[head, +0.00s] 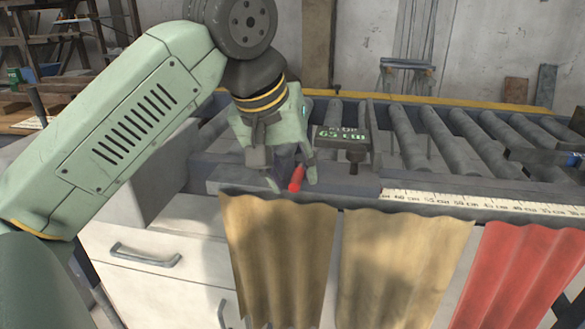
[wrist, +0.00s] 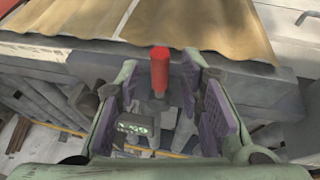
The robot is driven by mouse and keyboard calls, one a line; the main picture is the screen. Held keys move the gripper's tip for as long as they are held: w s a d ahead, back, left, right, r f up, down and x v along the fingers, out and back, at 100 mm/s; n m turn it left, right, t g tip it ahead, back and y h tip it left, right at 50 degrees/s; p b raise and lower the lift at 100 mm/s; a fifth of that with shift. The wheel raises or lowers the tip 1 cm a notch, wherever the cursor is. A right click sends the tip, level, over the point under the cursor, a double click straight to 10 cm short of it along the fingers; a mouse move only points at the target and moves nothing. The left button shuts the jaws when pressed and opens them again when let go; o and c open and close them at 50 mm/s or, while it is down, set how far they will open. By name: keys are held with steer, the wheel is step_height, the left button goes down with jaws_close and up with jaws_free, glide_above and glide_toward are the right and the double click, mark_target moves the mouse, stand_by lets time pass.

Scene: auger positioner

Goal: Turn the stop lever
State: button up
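The stop lever shows as a red cylindrical handle (head: 297,178) at the front edge of the roller bench in the head view. In the wrist view the red handle (wrist: 160,72) stands upright in the picture, between the two purple-padded fingers. My gripper (head: 292,183) reaches down over the bench edge at the lever. In the wrist view my gripper (wrist: 160,85) is open, with a gap seen on each side of the handle. I cannot tell exactly how deep the handle sits between the fingers. The lever's base is partly hidden by the gripper in the head view.
A dark display box (head: 345,140) with green writing stands just right of my gripper. A measuring scale (head: 480,203) runs along the bench front, and rollers (head: 405,140) lie behind. Tan corrugated sheets (head: 280,260) and a red one (head: 520,270) hang below the edge.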

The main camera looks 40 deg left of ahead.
jaws_close()
stand_by(0.5)
stand_by(0.4)
